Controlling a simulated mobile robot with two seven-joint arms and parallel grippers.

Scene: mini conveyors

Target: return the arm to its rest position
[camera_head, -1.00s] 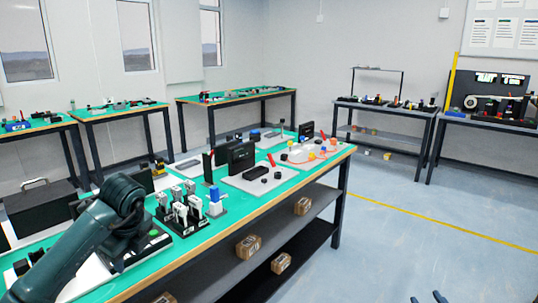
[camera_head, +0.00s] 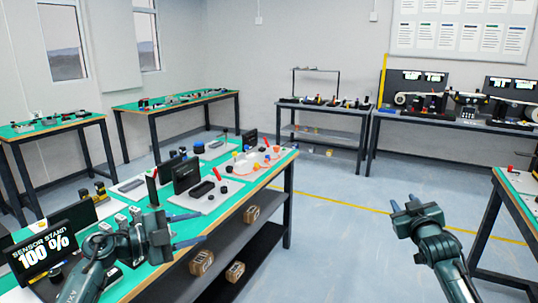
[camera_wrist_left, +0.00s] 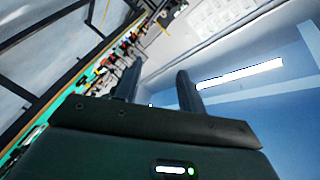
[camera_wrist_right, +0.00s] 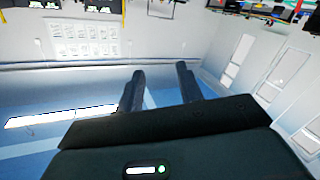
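My left arm comes in at the lower left of the head view. Its dark green gripper (camera_head: 203,227) points right, above or in front of the near workbench's front edge; its height over the bench is hard to tell. Its two fingers are apart with nothing between them, as the left wrist view (camera_wrist_left: 160,88) also shows. My right gripper (camera_head: 404,204) is raised over the open floor at the right, fingers pointing up in the picture. Its fingers are apart and empty, also in the right wrist view (camera_wrist_right: 160,85).
The green-topped near workbench (camera_head: 262,182) carries several small parts and a screen (camera_head: 45,254) reading "SENSOR STAND 100 %". Boxes (camera_head: 202,262) lie on its lower shelves. Another bench (camera_head: 510,200) stands at the right edge. Mini conveyors (camera_head: 420,103) stand at the back right. The floor between is clear.

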